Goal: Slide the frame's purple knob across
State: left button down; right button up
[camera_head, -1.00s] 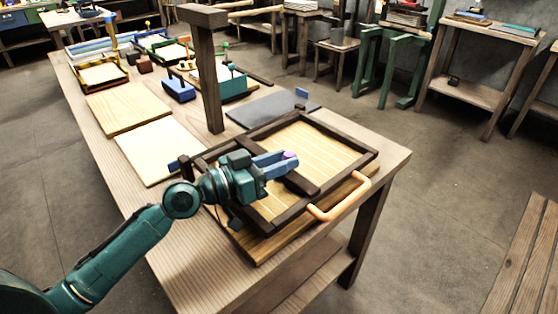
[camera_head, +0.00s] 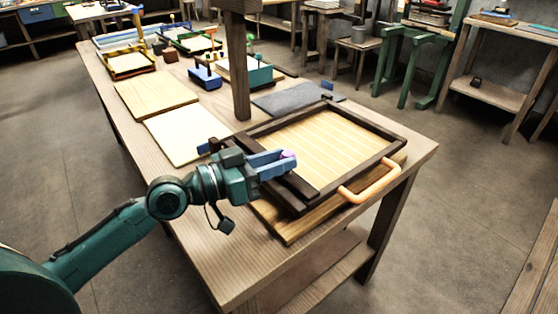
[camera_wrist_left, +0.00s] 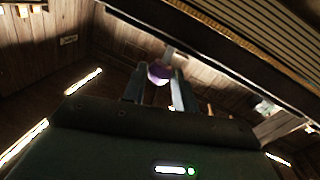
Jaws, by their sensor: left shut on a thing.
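The dark wooden frame (camera_head: 372,126) lies on the near end of the workbench, over a pale ribbed panel (camera_head: 325,145). A dark crossbar (camera_head: 292,187) now lies close to the frame's left side. The purple knob (camera_head: 289,154) shows at the tips of my left gripper (camera_head: 283,160). In the left wrist view the purple knob (camera_wrist_left: 159,72) sits between the two fingers of my left gripper (camera_wrist_left: 160,82), which is shut on it. The fingers hide part of the knob and bar in the head view. My right gripper is not in view.
An orange handle (camera_head: 370,184) sticks out from the frame's near right side. A wooden post (camera_head: 240,70) stands behind the frame. A dark grey slab (camera_head: 285,98) and pale boards (camera_head: 187,135) lie beyond it.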

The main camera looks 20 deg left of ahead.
pick_arm(q)
jog(key=c, duration=1.3)
grip_release()
jog(key=shift+s+a, duration=0.15)
jog(key=shift+s, duration=0.05)
jog(key=shift+o, duration=1)
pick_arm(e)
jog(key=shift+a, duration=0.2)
pick_arm(q)
jog(key=b+v, duration=0.7)
jog(key=v, duration=0.6)
jog(key=shift+b, duration=0.4)
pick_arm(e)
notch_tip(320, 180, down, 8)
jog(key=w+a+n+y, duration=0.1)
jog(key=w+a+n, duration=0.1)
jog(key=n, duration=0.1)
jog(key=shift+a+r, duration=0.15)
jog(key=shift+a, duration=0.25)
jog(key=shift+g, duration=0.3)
